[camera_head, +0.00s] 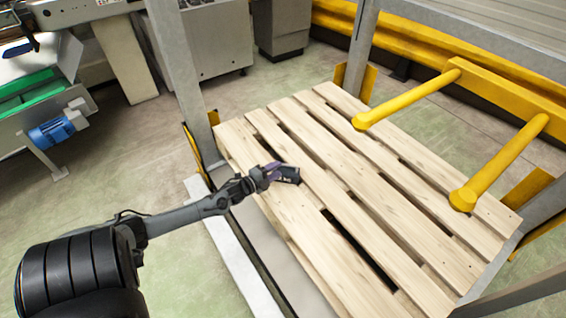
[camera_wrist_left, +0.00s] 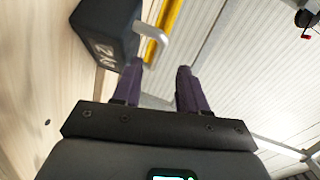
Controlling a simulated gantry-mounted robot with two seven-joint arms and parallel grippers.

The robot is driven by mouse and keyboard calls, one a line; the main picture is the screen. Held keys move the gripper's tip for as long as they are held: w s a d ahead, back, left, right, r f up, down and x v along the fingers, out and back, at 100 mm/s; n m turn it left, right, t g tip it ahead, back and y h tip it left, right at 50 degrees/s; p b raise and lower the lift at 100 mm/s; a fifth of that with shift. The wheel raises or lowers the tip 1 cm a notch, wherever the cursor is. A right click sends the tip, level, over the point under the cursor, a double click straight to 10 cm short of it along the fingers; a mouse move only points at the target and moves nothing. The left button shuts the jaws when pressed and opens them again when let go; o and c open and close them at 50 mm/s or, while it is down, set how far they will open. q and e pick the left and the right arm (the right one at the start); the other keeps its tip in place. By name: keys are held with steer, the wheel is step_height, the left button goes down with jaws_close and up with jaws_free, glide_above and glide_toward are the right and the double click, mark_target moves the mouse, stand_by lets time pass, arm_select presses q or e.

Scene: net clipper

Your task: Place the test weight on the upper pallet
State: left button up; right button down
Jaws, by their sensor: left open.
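The test weight (camera_wrist_left: 105,32) is a dark block with pale figures on its side and a metal handle. In the left wrist view it stands at the upper left against pale wood. In the head view it is a small dark shape (camera_head: 289,174) on the wooden pallet (camera_head: 340,185), towards its left edge. My left gripper (camera_head: 272,172) is beside it, with its purple fingers apart. In the left wrist view the open gripper (camera_wrist_left: 160,75) has its fingertips close to the handle; I cannot tell whether they touch it. My right gripper is not in view.
Two yellow arms (camera_head: 410,98) reach over the pallet's far side from a yellow beam. A grey upright post (camera_head: 178,75) stands at the pallet's left corner, another (camera_head: 360,50) behind. A machine with a blue motor (camera_head: 55,130) stands at left. Much of the pallet is bare.

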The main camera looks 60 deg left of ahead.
arm_select(q)
steer(key=f+p+v, duration=0.1)
steer(key=p+v, duration=0.1)
steer(key=v, duration=0.4)
steer(key=d+n+g, duration=0.1)
steer(key=d, duration=0.2)
steer(key=d+f+n+g, duration=0.1)
steer(key=d+n, duration=0.1)
steer(key=d, duration=0.2)
steer(key=d+f+n+g, duration=0.1)
steer(key=d, duration=0.3)
steer(key=shift+s+d+f+n, duration=0.1)
steer(key=shift+f+n, duration=0.05)
steer(key=shift+n, duration=0.25)
steer(key=s+d+r+n+g+h, duration=0.1)
steer(key=s+d+r+n+g, duration=0.15)
steer(key=d, duration=0.65)
steer(key=s+d+r+n+g+h, duration=0.1)
steer(key=s+d+n+g, duration=0.2)
steer(key=d, duration=0.7)
steer(key=s+d+r+n+g+h, duration=0.1)
steer(key=s+d+r+g, duration=0.3)
steer(key=s+d+r, duration=0.3)
steer(key=shift+s+r+n, duration=0.35)
steer(key=shift+s+r, duration=0.2)
